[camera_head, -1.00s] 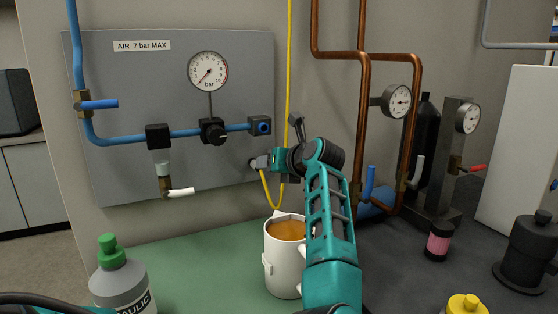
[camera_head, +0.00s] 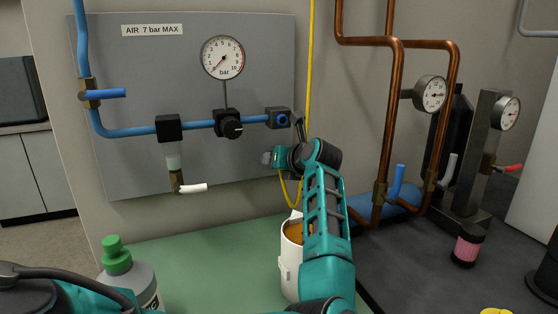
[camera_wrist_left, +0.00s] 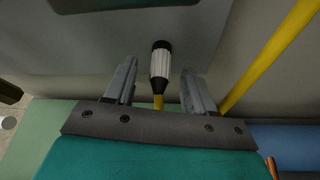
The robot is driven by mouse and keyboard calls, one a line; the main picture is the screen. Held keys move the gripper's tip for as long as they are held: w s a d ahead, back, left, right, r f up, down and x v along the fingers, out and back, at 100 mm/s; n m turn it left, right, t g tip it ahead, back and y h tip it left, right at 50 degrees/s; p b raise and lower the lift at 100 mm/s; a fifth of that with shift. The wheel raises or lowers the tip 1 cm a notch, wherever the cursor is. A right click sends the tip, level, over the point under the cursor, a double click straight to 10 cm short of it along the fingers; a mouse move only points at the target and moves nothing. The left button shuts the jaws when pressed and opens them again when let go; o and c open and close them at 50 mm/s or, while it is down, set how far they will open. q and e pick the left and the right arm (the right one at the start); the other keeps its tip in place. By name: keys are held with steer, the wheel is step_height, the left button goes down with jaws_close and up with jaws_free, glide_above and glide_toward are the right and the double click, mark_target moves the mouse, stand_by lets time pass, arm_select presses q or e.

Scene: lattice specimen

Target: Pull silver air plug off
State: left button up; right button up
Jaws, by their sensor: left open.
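The silver air plug (camera_wrist_left: 161,63) has a ribbed silver body with black ends. In the left wrist view it stands between and beyond my open fingers, touching neither. A yellow hose (camera_head: 285,190) leaves its lower end and loops below the panel. My left gripper (camera_head: 267,157) is at the panel's lower right; its two fingers also show in the left wrist view (camera_wrist_left: 158,85). The black outlet block (camera_head: 278,118) with a blue ring sits above it, and no plug shows in its face. The plug is not clear in the head view. My right gripper is not in view.
A white mug (camera_head: 290,264) of brown liquid stands beside my forearm on the green mat (camera_head: 205,260). A green-capped bottle (camera_head: 118,258) is at lower left. Copper pipes (camera_head: 391,110) and a blue lever (camera_head: 397,182) are to the right. The grey panel (camera_head: 130,75) carries a gauge (camera_head: 223,58).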

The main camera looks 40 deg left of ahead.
arm_select(q)
jaws_close()
stand_by(0.6)
